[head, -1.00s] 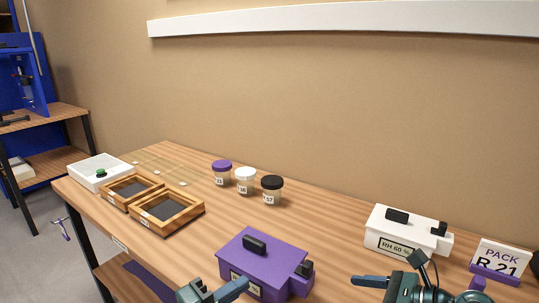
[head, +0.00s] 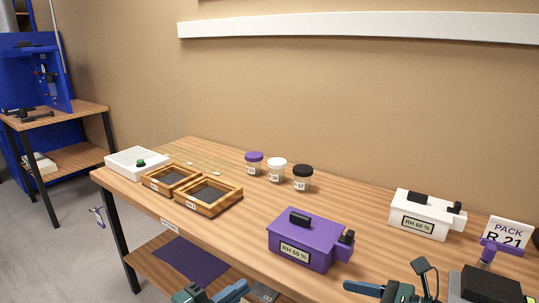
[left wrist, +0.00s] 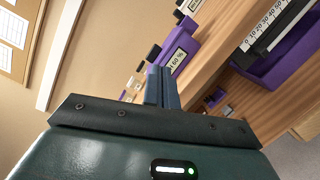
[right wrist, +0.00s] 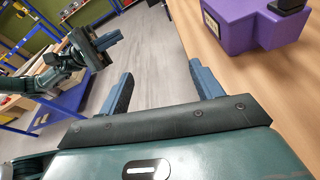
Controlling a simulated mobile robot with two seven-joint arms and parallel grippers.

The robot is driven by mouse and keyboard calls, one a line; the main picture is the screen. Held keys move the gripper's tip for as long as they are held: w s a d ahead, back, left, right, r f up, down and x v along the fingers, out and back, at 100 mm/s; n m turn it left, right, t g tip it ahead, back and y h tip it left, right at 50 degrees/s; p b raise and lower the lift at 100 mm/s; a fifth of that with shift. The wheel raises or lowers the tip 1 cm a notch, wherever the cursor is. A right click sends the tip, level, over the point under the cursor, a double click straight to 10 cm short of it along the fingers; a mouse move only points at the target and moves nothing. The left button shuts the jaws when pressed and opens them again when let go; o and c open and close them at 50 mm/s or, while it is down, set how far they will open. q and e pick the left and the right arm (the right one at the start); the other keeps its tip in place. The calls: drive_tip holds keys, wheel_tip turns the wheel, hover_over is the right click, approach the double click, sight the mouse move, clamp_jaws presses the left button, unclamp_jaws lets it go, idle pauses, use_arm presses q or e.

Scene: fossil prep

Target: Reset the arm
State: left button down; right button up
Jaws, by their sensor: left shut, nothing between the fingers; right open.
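My left gripper (head: 232,292) is at the bottom of the head view, in front of the table edge. In the left wrist view its fingers (left wrist: 162,88) are pressed together with nothing between them. My right gripper (head: 362,288) is partly visible at the bottom right of the head view. In the right wrist view its two fingers (right wrist: 162,86) stand wide apart and empty, beside the table edge. The left arm's gripper also shows in the right wrist view (right wrist: 104,44), over the floor.
A white box (head: 424,216), three jars (head: 277,171), two wooden-framed trays (head: 208,197) and a white tray (head: 125,165) stand on the table (head: 235,236). A lower shelf (head: 150,274) lies beneath.

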wheel_tip(320, 180, up, 4)
drive_tip(key=s+m+t+y+p, duration=0.1)
drive_tip(key=m+t+p, duration=0.35)
drive_tip(key=m, duration=0.75)
use_arm(q)
drive_tip(key=s+a+f+m+g+y+p, duration=0.1)
drive_tip(key=s+a+f+m+y+p, duration=0.1)
drive_tip(key=s+f+m+y, duration=0.3)
drive_tip(key=s+a+f+m+g+y+p, duration=0.1)
drive_tip(key=s+a+f+m+y, duration=0.4)
drive_tip(key=s+m, duration=0.5)
drive_tip(key=shift+a+f+m+p, duration=0.2)
drive_tip(key=shift+f+m+p, duration=0.3)
drive_tip(key=shift+f+m, duration=0.1)
use_arm(e)
drive_tip(key=s+f+m+g+h, duration=0.1)
drive_tip(key=s+f+m+h, duration=0.4)
drive_tip(key=m, duration=1)
drive_tip(key=s+f+m+g+h, duration=0.1)
drive_tip(key=s+f+m+h, duration=0.4)
drive_tip(key=f+m, duration=0.5)
drive_tip(key=s+m, duration=0.2)
drive_tip(key=m, duration=0.3)
drive_tip(key=shift+s, duration=0.4)
